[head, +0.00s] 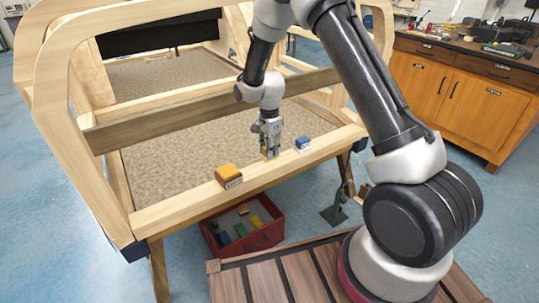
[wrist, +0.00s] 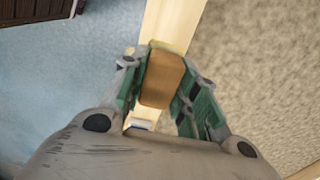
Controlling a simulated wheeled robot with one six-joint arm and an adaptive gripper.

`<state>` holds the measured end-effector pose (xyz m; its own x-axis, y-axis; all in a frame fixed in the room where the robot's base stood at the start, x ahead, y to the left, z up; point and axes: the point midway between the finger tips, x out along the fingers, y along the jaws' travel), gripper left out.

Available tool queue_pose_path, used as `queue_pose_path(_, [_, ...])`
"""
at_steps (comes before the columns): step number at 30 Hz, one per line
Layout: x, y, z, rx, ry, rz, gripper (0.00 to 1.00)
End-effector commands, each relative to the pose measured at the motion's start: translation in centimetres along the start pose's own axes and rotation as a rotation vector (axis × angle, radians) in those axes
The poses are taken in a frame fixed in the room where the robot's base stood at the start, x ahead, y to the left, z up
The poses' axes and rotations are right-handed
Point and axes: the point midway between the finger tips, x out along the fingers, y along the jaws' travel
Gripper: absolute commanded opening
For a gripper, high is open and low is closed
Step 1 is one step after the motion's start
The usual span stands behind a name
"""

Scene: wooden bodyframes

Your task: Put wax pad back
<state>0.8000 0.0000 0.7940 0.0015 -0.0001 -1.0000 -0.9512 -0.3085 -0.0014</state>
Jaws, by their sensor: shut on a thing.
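My gripper (head: 268,128) points down over the front wooden rail of the frame, between two other small blocks. In the wrist view its green-lined fingers (wrist: 163,85) are shut on a brown block (wrist: 162,78). This block may be the wax pad, but I cannot read any label. In the head view only a small tan part of it shows below the fingers, at the rail. I cannot tell whether it touches the rail. A pale yellow edge (wrist: 168,46) shows just beyond the block in the wrist view.
On the rail (head: 185,207), a yellow-orange block (head: 228,174) sits to the left and a blue-and-white block (head: 303,143) to the right. A red bin (head: 262,240) with several coloured blocks stands on the floor below. A wooden cabinet (head: 458,92) with tools stands at the back right.

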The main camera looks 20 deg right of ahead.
Motion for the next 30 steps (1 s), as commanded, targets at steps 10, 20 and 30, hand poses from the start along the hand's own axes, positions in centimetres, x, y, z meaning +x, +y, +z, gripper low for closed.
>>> queue_pose_path(10, [2.6, 0.0, 0.0, -0.001, 0.000, 0.001, 0.11])
queue_pose_path(20, [2.9, 0.0, 0.0, -0.001, 0.000, 0.001, 0.51])
queue_pose_path(30, [2.6, 0.0, 0.0, -0.001, 0.000, 0.001, 0.51])
